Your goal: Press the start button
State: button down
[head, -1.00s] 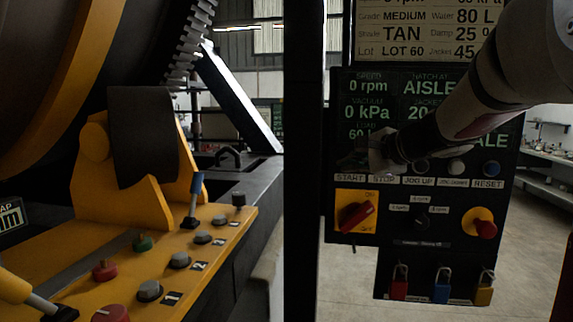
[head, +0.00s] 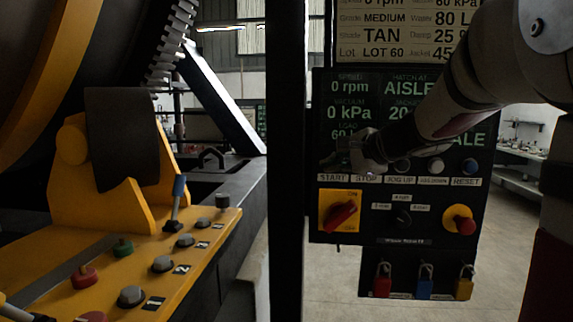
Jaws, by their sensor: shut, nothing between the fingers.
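The control panel (head: 460,222) hangs on the right, with a row of buttons above small white labels. The START label (head: 333,178) is at the left end of that row. The start button above it is not distinguishable; my gripper covers or darkens that spot. My gripper (head: 336,160) is shut and empty, its tips pointing left in front of the panel just above the START label. I cannot tell whether it touches the panel. The STOP label (head: 367,178) sits below the gripper's body, with its button hidden.
A yellow console (head: 110,270) with buttons and a lever stands left. A dark post (head: 287,200) rises between.

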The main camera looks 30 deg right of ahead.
dwell(0.3)
jog(key=shift+w+d, duration=0.25)
jog(key=shift+w, duration=0.1)
jog(key=shift+w+d+b, duration=0.25)
jog(key=shift+w+b, duration=0.05)
jog(key=shift+w, duration=0.05)
dwell(0.8)
dwell(0.4)
jog(key=shift+s+a, duration=0.5)
jog(key=shift+s, duration=0.2)
jog(key=s+a, duration=0.2)
jog(key=s, duration=0.2)
jog(key=shift+s+a, duration=0.1)
jog(key=shift+a, duration=0.3)
dwell(0.5)
